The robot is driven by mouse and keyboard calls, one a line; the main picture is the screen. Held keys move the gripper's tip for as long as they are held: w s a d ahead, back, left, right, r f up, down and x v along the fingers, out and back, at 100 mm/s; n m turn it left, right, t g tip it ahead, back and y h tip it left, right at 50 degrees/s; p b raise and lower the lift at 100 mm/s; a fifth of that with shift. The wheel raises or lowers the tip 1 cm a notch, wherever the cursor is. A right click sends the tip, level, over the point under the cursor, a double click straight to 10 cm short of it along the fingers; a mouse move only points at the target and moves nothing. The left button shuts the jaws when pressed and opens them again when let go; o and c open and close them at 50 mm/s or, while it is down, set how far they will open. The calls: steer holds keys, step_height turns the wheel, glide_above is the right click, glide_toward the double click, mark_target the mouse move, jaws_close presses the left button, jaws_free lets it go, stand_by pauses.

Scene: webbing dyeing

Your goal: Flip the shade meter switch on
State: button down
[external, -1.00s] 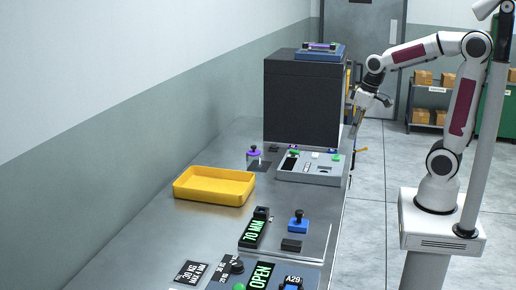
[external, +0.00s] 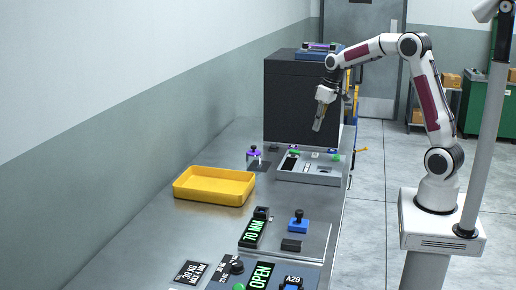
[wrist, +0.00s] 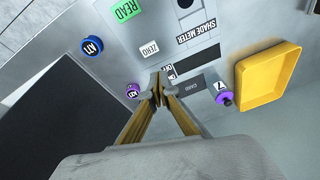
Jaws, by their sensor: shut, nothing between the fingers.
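The shade meter is a grey panel (external: 325,179) on the steel bench in front of a tall dark box. In the wrist view its SHADE METER label (wrist: 196,33) is upside down, near a green READ label (wrist: 127,10) and a white ZERO label (wrist: 150,48). Small black ON/OFF labels (wrist: 169,72) lie right beside my fingertips. The switch itself cannot be made out; my fingertips may cover it. My gripper (external: 318,129) is shut and empty, pointing down above the panel's back part; its fingertips also show in the wrist view (wrist: 158,90).
The dark box (external: 302,105) stands close behind the gripper. A yellow tray (external: 213,187) and a purple-topped knob (external: 254,152) are to the left. In the wrist view, a blue knob (wrist: 92,46) and a purple LOCK knob (wrist: 133,91) are near the fingers.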

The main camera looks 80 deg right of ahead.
steer(key=w+d+r+n+t, duration=0.1)
steer(key=w+d+r+n, duration=0.1)
steer(key=w, duration=0.3)
steer(key=shift+w+d+r+n, duration=0.15)
steer(key=shift+d+r+n, duration=0.15)
steer(key=shift+r+n, duration=0.15)
glide_above(292, 150)
steer(key=s, duration=0.2)
steer(key=f, duration=1.1)
steer(key=shift+w+a, duration=0.15)
steer(key=shift+w, duration=0.05)
steer(key=shift+x, duration=1.1)
steer(key=shift+s, duration=0.15)
steer(key=shift+f, duration=0.1)
